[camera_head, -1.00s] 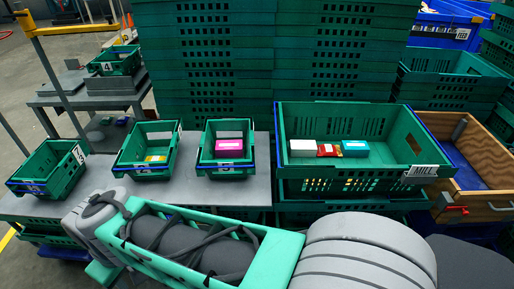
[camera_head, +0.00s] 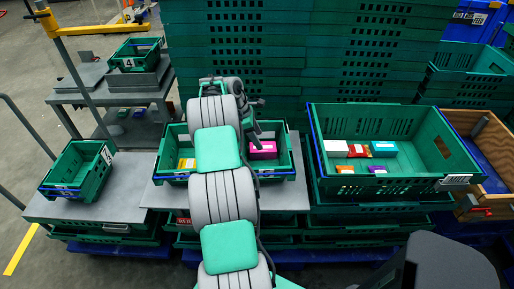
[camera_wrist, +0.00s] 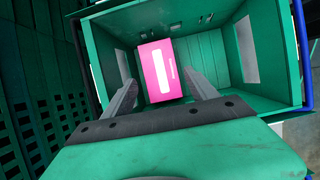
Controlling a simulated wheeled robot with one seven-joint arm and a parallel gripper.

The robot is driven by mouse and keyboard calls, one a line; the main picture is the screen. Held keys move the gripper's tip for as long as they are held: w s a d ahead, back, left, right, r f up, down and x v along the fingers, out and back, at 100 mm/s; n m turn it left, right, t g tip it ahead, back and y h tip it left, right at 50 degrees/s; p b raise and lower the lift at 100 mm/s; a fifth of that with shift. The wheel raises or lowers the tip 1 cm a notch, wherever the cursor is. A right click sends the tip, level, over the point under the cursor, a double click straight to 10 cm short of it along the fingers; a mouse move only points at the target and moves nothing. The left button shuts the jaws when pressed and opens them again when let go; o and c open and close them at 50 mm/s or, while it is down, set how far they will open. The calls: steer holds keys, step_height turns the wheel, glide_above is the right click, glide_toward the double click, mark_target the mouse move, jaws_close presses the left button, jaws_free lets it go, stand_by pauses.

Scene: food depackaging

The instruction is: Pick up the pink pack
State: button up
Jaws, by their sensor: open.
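The pink pack (camera_head: 264,151) lies in a small green crate (camera_head: 280,177) on the grey table. In the wrist view the pink pack (camera_wrist: 172,60) has a white label and sits near one end of the crate (camera_wrist: 262,103). My gripper (camera_wrist: 162,88) is open and empty, with one finger to each side of the pack in the picture. The fingertips seem to be above it and not touching; the exact gap cannot be told. In the head view my arm hides part of the crates, and the fingers are hard to make out.
Another small crate (camera_head: 68,190) stands at the table's left. A large crate (camera_head: 420,160) at right holds several packs. Tall stacked green crates (camera_head: 240,50) stand close behind.

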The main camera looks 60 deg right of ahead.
mark_target(269, 151)
steer(key=x, duration=0.7)
steer(key=shift+w+a+p, duration=0.1)
steer(key=shift+w+p, duration=0.1)
steer(key=shift+p, duration=0.15)
steer(key=shift+f, duration=0.25)
steer(key=shift+c, duration=0.2)
steer(key=c, duration=1.2)
